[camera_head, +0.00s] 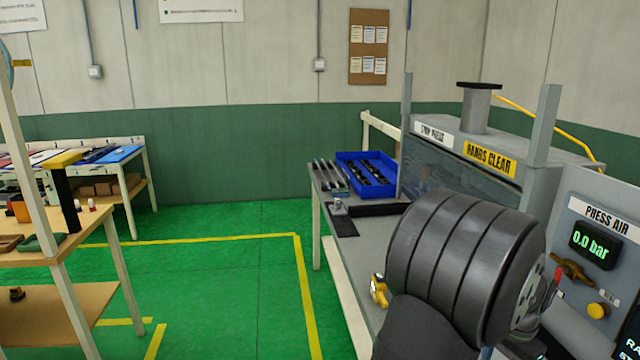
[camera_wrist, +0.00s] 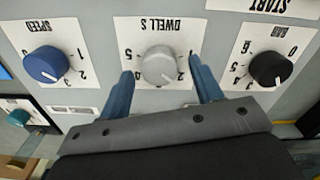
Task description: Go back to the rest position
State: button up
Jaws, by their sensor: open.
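In the wrist view my gripper (camera_wrist: 161,72) is open, with two blue fingers apart and nothing held. The grey DWELL S knob (camera_wrist: 159,66) shows between the fingertips; I cannot tell how far they are from it. The blue SPEED knob (camera_wrist: 46,64) is to the left and the black BAR knob (camera_wrist: 268,69) to the right. In the head view my dark arm fills the lower right and hides the gripper and the knobs.
The press (camera_head: 470,135) stands at the right, beside a panel with a PRESS AIR display (camera_head: 595,243) reading 0.0 bar. A blue bin (camera_head: 346,158) sits on the bench behind my arm. A teal button (camera_wrist: 18,118) is at the wrist view's left. The green floor (camera_head: 205,275) is clear.

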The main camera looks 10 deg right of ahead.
jog(key=shift+f, duration=0.65)
jog(key=shift+r, duration=0.1)
notch_tip(320, 180, up, 17)
notch_tip(320, 180, down, 17)
jog(key=shift+f, duration=0.1)
jog(key=n, duration=1)
jog(key=shift+w, duration=0.1)
notch_tip(320, 180, up, 8)
jog(key=shift+f, duration=0.25)
